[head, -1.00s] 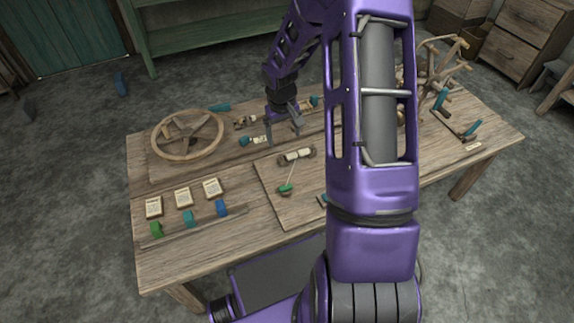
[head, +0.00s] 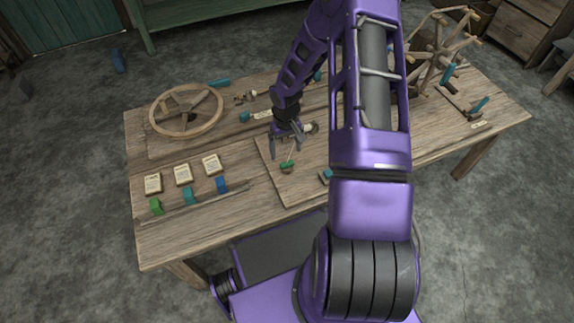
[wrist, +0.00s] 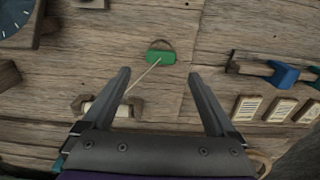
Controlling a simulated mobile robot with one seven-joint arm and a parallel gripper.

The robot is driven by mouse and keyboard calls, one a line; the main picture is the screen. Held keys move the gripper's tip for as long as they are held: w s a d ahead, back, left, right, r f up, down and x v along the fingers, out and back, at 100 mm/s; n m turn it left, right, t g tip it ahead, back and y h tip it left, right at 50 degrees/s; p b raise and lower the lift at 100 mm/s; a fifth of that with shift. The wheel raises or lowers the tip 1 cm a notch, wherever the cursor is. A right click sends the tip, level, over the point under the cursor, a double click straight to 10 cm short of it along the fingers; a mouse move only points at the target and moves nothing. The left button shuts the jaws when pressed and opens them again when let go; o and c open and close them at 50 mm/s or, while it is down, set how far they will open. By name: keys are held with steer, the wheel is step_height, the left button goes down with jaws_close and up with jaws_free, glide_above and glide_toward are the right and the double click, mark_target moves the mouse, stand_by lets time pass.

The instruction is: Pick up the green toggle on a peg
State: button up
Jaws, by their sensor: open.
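The green toggle (head: 287,164) lies on the board on the table, in front of my gripper in the head view. In the wrist view the green toggle (wrist: 161,57) shows ahead of and between the fingertips, with a small brown ring or loop behind it. A thin cord runs from it to a pale spool (wrist: 106,106), partly hidden by my left finger. My gripper (head: 286,152) is open and empty, above the board near the spool. In the wrist view my gripper (wrist: 160,72) has its two fingers wide apart, and neither visibly touches the toggle.
On the left are a wooden wheel (head: 187,111), paper cards (head: 183,174) and a rod with green, teal and blue toggles (head: 221,185). A spoked wooden frame (head: 440,50) stands at the right.

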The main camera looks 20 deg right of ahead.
mark_target(287, 162)
steer(key=f, duration=0.5)
steer(key=shift+s+f+b, duration=0.15)
steer(key=shift+s+b, duration=0.1)
steer(key=shift+b, duration=0.15)
steer(key=c, duration=1.4)
